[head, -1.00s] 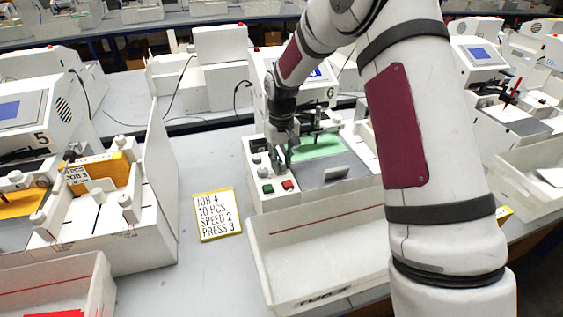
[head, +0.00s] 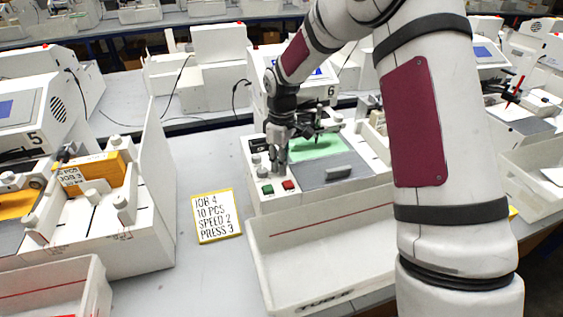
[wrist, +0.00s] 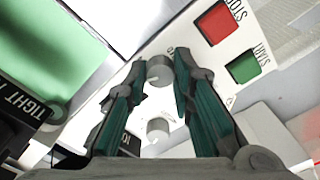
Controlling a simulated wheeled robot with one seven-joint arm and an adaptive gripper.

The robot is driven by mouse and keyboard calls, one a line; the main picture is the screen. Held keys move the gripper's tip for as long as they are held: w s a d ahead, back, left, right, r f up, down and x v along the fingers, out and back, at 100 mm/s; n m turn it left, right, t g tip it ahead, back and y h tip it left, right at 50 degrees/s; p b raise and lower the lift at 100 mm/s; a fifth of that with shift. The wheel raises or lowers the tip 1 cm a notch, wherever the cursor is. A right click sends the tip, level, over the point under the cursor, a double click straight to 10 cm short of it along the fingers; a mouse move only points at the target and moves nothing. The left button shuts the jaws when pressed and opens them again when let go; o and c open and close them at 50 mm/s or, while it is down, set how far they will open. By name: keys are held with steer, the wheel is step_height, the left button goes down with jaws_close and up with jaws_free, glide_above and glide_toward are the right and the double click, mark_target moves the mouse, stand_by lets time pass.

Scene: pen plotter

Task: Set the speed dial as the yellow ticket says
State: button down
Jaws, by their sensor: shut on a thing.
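The yellow-edged ticket (head: 216,215) lies flat on the table and reads JOB 4, 10 PCS, SPEED 2, PRESS 3. The white plotter marked 6 has a control panel (head: 250,170) at its left side. My gripper (head: 276,168) reaches down onto that panel. In the wrist view, my fingers (wrist: 160,66) are shut on a round grey knob (wrist: 160,72), the one nearer the buttons. A second grey knob (wrist: 157,128) sits beside it, apart from my fingertips. The gripped knob's label and pointer cannot be read.
The red STOP button (wrist: 217,22) and green START button (wrist: 243,67) are close to my fingers. A green sheet (head: 315,146) lies on the plotter bed. A white tray (head: 320,238) stands in front. Another plotter stands left.

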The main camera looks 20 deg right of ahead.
steer(key=shift+n, duration=0.4)
steer(key=c, duration=1.4)
jaws_free()
steer(key=shift+o, duration=0.2)
step_height(320, 180, up, 12)
